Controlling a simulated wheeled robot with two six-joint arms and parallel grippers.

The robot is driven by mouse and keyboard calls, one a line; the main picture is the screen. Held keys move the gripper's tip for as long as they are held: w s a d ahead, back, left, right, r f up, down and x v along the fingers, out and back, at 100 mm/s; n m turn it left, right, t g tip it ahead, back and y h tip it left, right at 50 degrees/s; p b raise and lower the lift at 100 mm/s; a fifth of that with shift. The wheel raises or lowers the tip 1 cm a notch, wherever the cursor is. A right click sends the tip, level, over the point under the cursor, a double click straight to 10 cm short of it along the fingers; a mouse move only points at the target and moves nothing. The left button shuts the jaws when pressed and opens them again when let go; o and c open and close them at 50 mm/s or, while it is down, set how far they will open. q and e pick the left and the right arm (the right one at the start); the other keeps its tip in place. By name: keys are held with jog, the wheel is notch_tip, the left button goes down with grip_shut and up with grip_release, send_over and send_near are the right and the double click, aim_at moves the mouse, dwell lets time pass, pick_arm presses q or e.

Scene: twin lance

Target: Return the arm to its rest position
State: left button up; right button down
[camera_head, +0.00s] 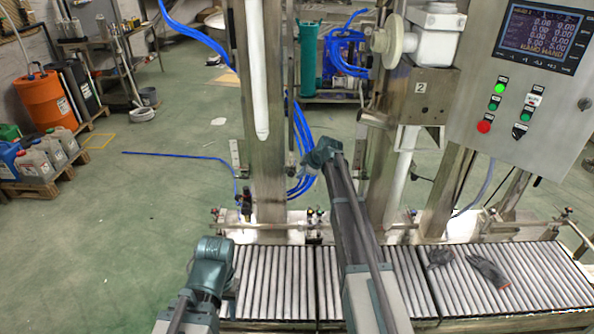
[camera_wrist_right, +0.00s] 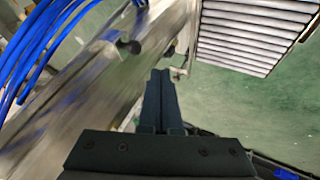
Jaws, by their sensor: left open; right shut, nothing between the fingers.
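My right arm (camera_head: 352,222) reaches up and away over the roller conveyor, with its teal wrist (camera_head: 322,152) in front of the steel frame. In the right wrist view my right gripper (camera_wrist_right: 161,74) is shut, its dark fingers together with nothing between them. My left gripper (camera_head: 213,250) is low at the left end of the conveyor, at the end of the teal and grey left arm. It is open; its fingers are mostly hidden in the head view, and I see nothing held.
The roller conveyor (camera_head: 275,282) runs across the front, with dark gloves (camera_head: 487,270) on its right part. A steel post (camera_head: 262,170), blue hoses (camera_head: 303,150) and a control cabinet (camera_head: 530,95) stand behind. The green floor (camera_head: 150,210) at left is mostly clear.

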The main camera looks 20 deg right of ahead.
jog(key=s+a+m+g+p, duration=0.2)
jog(key=s+a+m+g, duration=0.15)
jog(key=s+a, duration=1.3)
pick_arm(q)
notch_tip(320, 180, up, 3)
jog(key=shift+r+p, duration=0.2)
jog(key=shift+p, duration=0.2)
pick_arm(e)
jog(key=s+a+m+g+h, duration=0.2)
jog(key=s+m, duration=0.1)
jog(key=s, duration=1)
jog(key=s+a+m+g+h, duration=0.1)
jog(key=s+a+m+h, duration=0.1)
jog(key=s, duration=1.1)
jog(key=shift+s+f+m+g, duration=0.3)
jog(key=shift+f+m+g, duration=0.1)
jog(key=shift+m, duration=0.25)
pick_arm(q)
jog(key=shift+o, duration=0.2)
